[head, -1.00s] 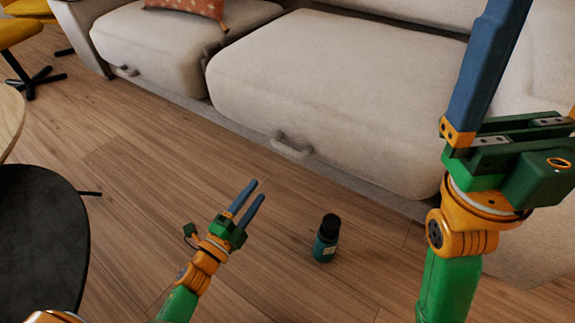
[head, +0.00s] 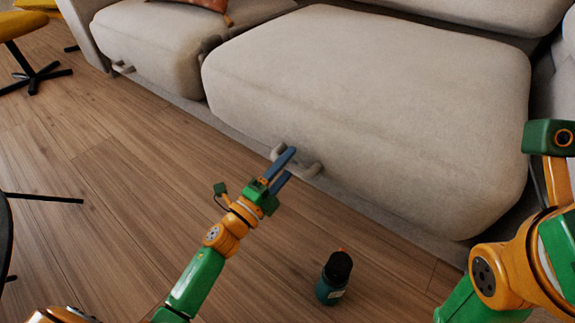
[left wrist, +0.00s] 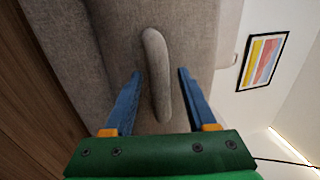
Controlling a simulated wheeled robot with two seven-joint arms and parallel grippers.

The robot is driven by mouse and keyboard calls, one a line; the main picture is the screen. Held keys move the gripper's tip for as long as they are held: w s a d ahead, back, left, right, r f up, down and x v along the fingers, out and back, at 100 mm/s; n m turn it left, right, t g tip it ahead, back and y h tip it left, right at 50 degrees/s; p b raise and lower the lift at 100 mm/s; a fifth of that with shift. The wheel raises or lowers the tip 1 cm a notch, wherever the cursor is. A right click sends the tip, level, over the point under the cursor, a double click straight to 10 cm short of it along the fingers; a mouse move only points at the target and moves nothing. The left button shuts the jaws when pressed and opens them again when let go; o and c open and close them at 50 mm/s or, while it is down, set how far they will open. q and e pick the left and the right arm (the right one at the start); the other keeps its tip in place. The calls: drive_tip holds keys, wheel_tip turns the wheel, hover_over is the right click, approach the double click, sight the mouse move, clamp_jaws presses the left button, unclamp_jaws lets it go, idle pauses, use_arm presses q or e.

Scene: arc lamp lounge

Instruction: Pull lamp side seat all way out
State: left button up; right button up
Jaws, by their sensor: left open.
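The sofa has two seats, and the lamp is not in view. The right seat (head: 370,95) is a wide beige cushion block with a grey bar handle (head: 313,169) low on its front. My left gripper (head: 283,163) is open at this handle, its blue fingers partly hiding it. In the left wrist view the handle (left wrist: 156,65) stands between the two spread fingers, with space on both sides. The left seat (head: 165,40) has its own handle (head: 123,68). My right gripper (head: 550,138) shows only part of its green body at the right edge; its fingers are hidden.
A dark bottle (head: 335,278) stands on the wooden floor in front of the right seat. A yellow chair (head: 22,30) is at top left, and part of dark furniture (head: 45,198) shows at the left edge. The floor between is clear.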

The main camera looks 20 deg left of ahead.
use_arm(q)
clamp_jaws()
idle(1.4)
